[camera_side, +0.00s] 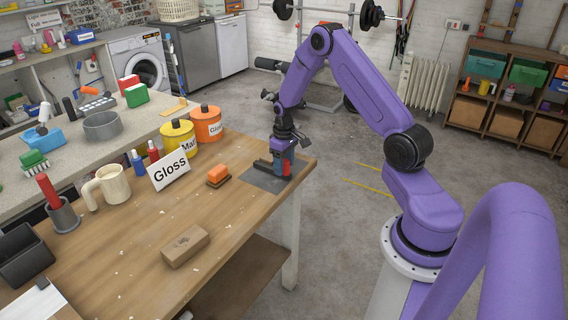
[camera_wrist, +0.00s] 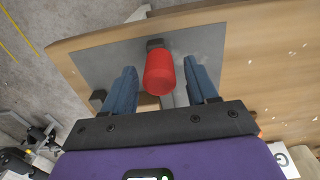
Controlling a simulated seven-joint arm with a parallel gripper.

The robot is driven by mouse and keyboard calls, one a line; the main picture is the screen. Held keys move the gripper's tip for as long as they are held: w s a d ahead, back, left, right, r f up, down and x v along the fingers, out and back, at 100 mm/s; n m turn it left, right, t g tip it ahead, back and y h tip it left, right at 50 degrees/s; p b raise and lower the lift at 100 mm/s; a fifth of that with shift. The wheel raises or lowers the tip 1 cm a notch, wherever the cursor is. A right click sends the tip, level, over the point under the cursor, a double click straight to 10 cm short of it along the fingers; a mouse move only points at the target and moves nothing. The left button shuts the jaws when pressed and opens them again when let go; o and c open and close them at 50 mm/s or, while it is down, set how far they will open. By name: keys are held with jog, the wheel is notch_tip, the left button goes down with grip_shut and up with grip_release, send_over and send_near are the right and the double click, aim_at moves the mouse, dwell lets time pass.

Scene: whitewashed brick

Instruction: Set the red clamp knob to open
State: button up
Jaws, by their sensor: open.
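The red clamp knob (camera_wrist: 160,72) shows in the wrist view as a short red cylinder above a grey plate (camera_wrist: 203,42). My gripper (camera_wrist: 163,82) is open, with one blue finger on each side of the knob and a visible gap to both. In the side view my gripper (camera_side: 282,160) points down over the grey plate (camera_side: 262,182) at the table's far right corner. A bit of red shows between the fingers there, but the fingers hide most of the knob. Whether the knob stands at open or closed cannot be told.
A "Gloss" sign (camera_side: 169,171), yellow tin (camera_side: 177,139) and orange tin (camera_side: 206,124) stand further left. A brown block (camera_side: 185,246) lies nearer. The wooden table (camera_side: 130,235) is bare between them.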

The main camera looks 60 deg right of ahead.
grip_shut()
jog(key=shift+w+a, duration=0.2)
jog(key=shift+a, duration=3.15)
grip_release()
jog(key=shift+s, duration=0.1)
notch_tip(320, 180, up, 18)
jog(key=shift+f, duration=0.2)
